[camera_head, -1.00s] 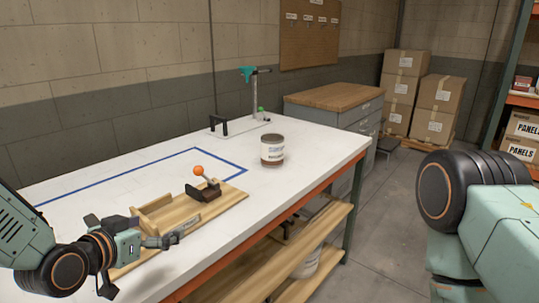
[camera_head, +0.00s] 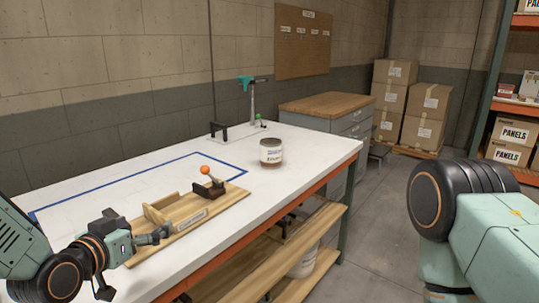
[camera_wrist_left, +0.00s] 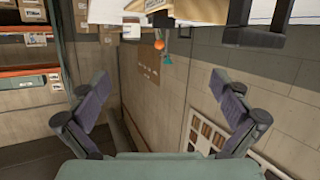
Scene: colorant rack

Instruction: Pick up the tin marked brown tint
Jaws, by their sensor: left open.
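A small round tin (camera_head: 271,153) with a pale label and brown bands stands upright on the white workbench (camera_head: 300,140), near its right end. Its lettering is too small to read surely. My left gripper (camera_head: 140,246) is open and empty at the bench's near left, beside the wooden fixture and well short of the tin. In the left wrist view my gripper's spread fingers (camera_wrist_left: 160,88) have nothing between them.
A wooden fixture (camera_head: 187,218) with an orange-knobbed lever (camera_head: 205,170) lies between my left gripper and the tin. A stand with a teal top (camera_head: 245,80) is behind the tin. Bare bench surrounds the tin. A grey cabinet (camera_head: 345,122) stands beyond.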

